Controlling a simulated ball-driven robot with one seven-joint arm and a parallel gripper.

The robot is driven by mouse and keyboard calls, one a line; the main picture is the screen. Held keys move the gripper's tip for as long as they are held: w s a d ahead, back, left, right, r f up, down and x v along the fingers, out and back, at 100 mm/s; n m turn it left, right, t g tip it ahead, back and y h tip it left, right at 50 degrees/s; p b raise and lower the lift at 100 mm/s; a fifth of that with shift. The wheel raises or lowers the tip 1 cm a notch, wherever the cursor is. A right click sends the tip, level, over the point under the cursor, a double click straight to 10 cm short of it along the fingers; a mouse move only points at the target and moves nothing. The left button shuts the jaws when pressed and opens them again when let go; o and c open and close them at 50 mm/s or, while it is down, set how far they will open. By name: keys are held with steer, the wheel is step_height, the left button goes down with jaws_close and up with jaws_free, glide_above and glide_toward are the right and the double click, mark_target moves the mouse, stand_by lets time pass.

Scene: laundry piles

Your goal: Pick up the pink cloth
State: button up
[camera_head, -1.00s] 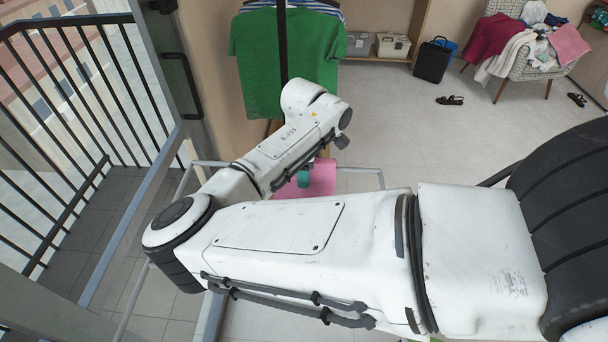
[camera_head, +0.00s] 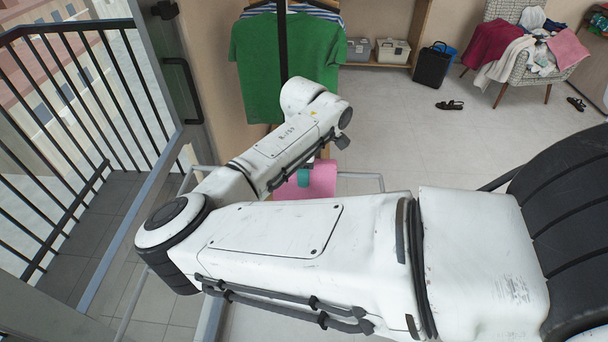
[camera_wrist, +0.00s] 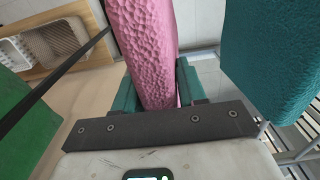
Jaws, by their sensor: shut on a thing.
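The pink cloth (camera_wrist: 146,45) has a bumpy texture and runs up between the teal fingers of my gripper (camera_wrist: 157,88) in the wrist view. The gripper is shut on it. In the head view, part of the pink cloth (camera_head: 320,180) shows below and behind my forearm, at a pale rack (camera_head: 362,175). My arm hides much of the cloth and most of the gripper there. I cannot tell whether the cloth still touches the rack.
A teal cloth (camera_wrist: 268,60) is close at the right in the wrist view. A green shirt (camera_head: 262,70) hangs behind my arm. A chair (camera_head: 537,68) holds piled clothes, including another pink piece (camera_head: 569,47). Black railings (camera_head: 60,130) stand left. Floor is open toward the back right.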

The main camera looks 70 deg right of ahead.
step_height(320, 180, up, 17)
steer(key=b, duration=0.2)
steer(key=shift+f, duration=0.15)
